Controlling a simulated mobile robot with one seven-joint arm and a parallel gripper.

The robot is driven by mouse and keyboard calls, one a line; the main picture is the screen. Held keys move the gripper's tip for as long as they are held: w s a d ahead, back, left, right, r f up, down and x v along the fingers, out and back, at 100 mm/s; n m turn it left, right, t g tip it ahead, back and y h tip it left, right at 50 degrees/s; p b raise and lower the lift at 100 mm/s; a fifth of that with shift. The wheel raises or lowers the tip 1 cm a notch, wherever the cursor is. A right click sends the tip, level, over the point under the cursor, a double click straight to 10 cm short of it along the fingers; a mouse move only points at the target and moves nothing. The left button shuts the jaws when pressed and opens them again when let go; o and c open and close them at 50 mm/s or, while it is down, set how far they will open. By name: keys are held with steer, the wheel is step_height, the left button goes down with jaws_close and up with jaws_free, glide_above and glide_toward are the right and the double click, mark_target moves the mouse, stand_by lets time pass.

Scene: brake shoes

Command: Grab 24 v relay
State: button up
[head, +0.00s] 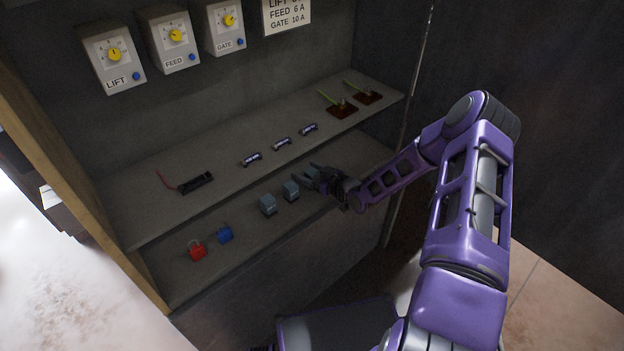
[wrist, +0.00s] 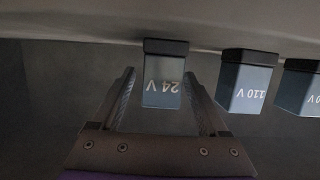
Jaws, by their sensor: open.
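The 24 V relay (wrist: 163,82) is a small blue-grey block with a dark base and white "24 V" lettering, upside down in the wrist view. My gripper (wrist: 163,74) is open, with one finger on each side of the relay. Gaps show between the relay and both fingers. In the head view my gripper (head: 314,175) is over the lower shelf at the right end of the relay row and largely hides the 24 V relay there.
A 110 V relay (wrist: 247,82) stands right beside the right finger in the wrist view, with another relay (wrist: 303,88) beyond it. The lower shelf (head: 175,280) also holds a red padlock (head: 197,251) and a blue one (head: 225,235). The upper shelf (head: 225,185) overhangs behind.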

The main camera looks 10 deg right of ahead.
steer(key=shift+w+a+f, duration=0.15)
steer(key=shift+w+a, duration=0.15)
steer(key=shift+w, duration=0.2)
jaws_close()
